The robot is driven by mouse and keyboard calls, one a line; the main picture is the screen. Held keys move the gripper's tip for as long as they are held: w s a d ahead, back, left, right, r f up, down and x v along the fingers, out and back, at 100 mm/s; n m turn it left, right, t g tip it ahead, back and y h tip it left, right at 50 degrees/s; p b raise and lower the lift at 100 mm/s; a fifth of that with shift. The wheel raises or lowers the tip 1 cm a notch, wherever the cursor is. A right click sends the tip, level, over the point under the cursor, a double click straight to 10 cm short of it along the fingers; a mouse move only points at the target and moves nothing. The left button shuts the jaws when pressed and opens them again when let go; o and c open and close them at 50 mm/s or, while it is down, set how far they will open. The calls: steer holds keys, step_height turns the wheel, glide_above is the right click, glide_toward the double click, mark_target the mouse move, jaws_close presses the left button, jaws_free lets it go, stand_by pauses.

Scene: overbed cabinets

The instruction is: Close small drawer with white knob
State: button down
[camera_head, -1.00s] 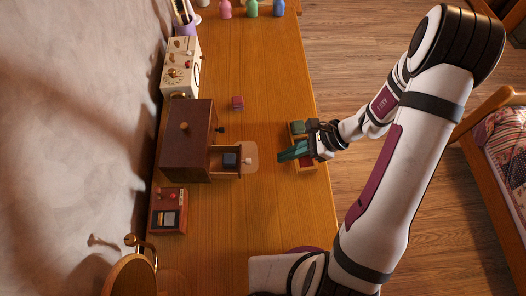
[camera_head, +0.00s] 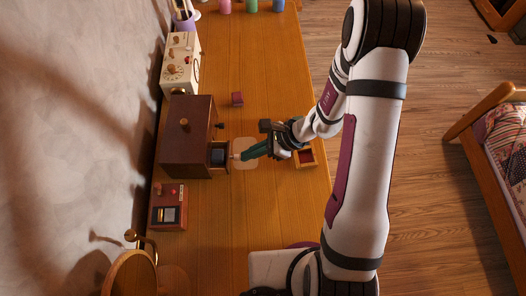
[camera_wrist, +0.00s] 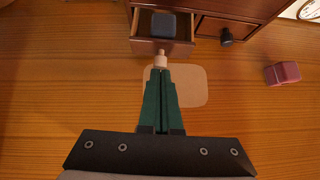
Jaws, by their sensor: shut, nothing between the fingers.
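The small drawer (camera_head: 216,172) with the white knob (camera_head: 236,156) stands partly open from the brown cabinet (camera_head: 186,140). A dark blue-grey block (camera_head: 219,156) lies in it. In the wrist view the drawer front (camera_wrist: 150,47) is at the top centre, with the pale knob (camera_wrist: 160,58) sticking out toward me and the block (camera_wrist: 163,25) behind it. My gripper (camera_head: 244,155) is shut and empty, its green fingers pointing at the drawer. In the wrist view the closed fingertips (camera_wrist: 160,70) are at the knob's end and seem to touch it.
A neighbouring drawer with a dark knob (camera_wrist: 226,37) is shut. A dark red block (camera_head: 237,98) lies on the desk. A wooden tray (camera_head: 314,157) sits under my arm near the desk edge, partly hidden. A small red-brown box (camera_head: 168,207) and a cream radio (camera_head: 181,62) flank the cabinet.

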mark_target(229, 154)
steer(key=a, duration=0.5)
steer(key=shift+w+a, duration=0.1)
steer(key=shift+w, duration=0.05)
steer(key=d, duration=0.2)
steer(key=d+r, duration=0.1)
steer(key=d, duration=0.2)
steer(key=v, duration=0.9)
steer(key=s+a+r+n+g+h, duration=0.1)
steer(key=s+a+r+n+h, duration=0.1)
steer(key=s+r+n, duration=0.5)
steer(key=s+d+r+n+h, duration=0.3)
steer(key=s+r+n+h, duration=0.2)
steer(key=s, duration=0.5)
steer(key=shift+s+d+r+n, duration=0.3)
steer(key=shift+s+n, duration=0.1)
steer(key=shift+n, duration=0.2)
